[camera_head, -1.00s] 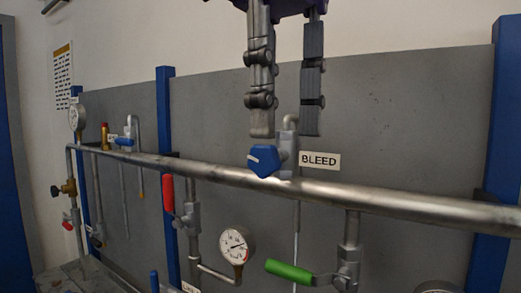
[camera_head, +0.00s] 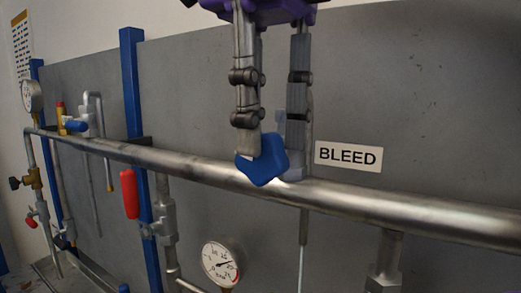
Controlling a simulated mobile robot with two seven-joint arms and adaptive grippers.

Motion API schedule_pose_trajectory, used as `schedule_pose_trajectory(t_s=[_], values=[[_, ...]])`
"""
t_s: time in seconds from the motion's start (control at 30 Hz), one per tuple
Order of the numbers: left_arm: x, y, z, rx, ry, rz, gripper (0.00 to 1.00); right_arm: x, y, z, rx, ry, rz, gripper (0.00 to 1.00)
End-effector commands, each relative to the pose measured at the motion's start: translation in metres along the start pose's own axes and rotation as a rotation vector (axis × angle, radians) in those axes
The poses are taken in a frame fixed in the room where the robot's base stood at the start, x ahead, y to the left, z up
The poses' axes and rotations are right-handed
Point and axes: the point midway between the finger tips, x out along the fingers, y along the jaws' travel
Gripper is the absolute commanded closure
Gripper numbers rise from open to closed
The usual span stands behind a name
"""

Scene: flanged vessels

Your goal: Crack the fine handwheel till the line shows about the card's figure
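A blue handwheel (camera_head: 264,162) sits on the pipe beside a white BLEED label (camera_head: 348,156). My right gripper (camera_head: 271,150) comes down from above with its fingers apart, one on each side of the wheel. The left finger's tip overlaps the wheel's upper left edge; the right finger stands behind its right edge. I cannot tell whether they touch it. A round white gauge (camera_head: 221,264) shows below the pipe; its needle points to the upper right. A second gauge (camera_head: 32,95) at the far left is too small to read. My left gripper is not in view.
A long grey pipe (camera_head: 400,207) crosses the panel (camera_head: 430,80). A red handle (camera_head: 130,193), a blue post (camera_head: 132,80) and a small blue valve handle (camera_head: 75,125) stand to the left. A printed sheet with a yellow top (camera_head: 21,45) hangs on the wall.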

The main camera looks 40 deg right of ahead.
Motion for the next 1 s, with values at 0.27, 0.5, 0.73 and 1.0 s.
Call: schedule_pose_trajectory(t_s=[0.27, 0.5, 0.73, 1.0], values=[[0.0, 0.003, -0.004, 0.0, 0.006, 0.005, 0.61, 0.029, 0.0, 0.0, 0.0, -0.001, 0.002, 0.74], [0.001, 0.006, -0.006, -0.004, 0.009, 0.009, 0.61, 0.032, 0.0, 0.0, 0.001, -0.001, 0.001, 0.74], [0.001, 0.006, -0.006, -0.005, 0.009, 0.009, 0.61, 0.031, 0.0, 0.0, 0.001, -0.001, 0.001, 0.98], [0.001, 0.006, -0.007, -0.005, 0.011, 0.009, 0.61, 0.031, -0.001, 0.001, 0.006, 0.056, -0.001, 1.0]])
